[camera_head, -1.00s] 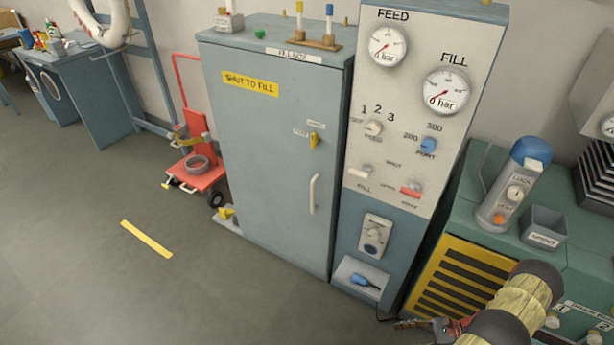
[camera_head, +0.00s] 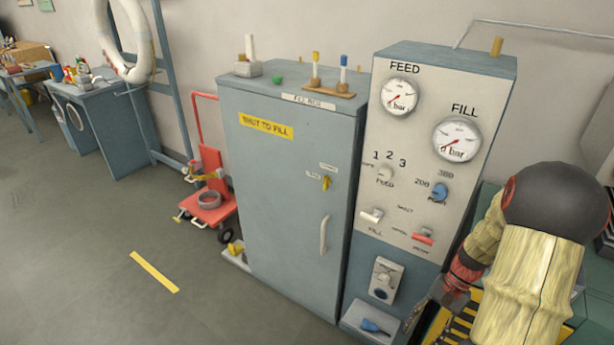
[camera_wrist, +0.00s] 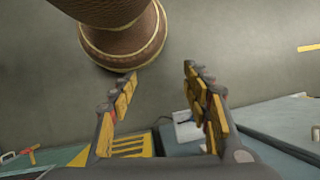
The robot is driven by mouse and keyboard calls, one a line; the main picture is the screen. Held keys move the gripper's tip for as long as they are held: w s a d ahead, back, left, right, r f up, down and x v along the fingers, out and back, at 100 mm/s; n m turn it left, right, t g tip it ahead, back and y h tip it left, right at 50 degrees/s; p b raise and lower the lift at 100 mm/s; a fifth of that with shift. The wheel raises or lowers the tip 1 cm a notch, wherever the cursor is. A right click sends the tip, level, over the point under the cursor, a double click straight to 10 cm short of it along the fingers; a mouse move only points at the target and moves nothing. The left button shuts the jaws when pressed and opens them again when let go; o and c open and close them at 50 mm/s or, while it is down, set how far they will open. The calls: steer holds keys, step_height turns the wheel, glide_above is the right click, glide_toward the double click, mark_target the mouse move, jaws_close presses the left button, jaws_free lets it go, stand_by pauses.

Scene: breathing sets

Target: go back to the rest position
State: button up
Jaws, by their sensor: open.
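My gripper (camera_wrist: 160,95) shows in the wrist view with its two yellow-padded fingers spread apart and nothing between them. Beyond the fingers are grey floor and a brown rounded part at the top, probably my own body. In the head view my arm reaches in at the lower right, in front of the green bench and beside the gauge panel (camera_head: 428,160).
A grey cabinet (camera_head: 285,205) with a closed door stands left of the panel. A blue-handled item (camera_head: 374,326) lies on the panel's low shelf. A red trolley (camera_head: 208,205) stands further left. The floor in front is clear, with a yellow strip (camera_head: 154,272).

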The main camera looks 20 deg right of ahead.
steer(key=s+a+r+n+t+h+p, duration=0.1)
steer(key=a+r+n, duration=0.4)
steer(key=a+r, duration=0.7)
steer(key=s+a+r+n+t+h+p, duration=0.2)
steer(key=a+r+n+t, duration=0.4)
steer(key=a+r, duration=0.6)
step_height(320, 180, up, 8)
steer(key=shift+s+a+r+t+h, duration=0.15)
steer(key=shift+s+r+t+h, duration=0.25)
steer(key=shift+h, duration=0.8)
steer(key=shift+s+f, duration=0.15)
steer(key=shift+c, duration=0.9)
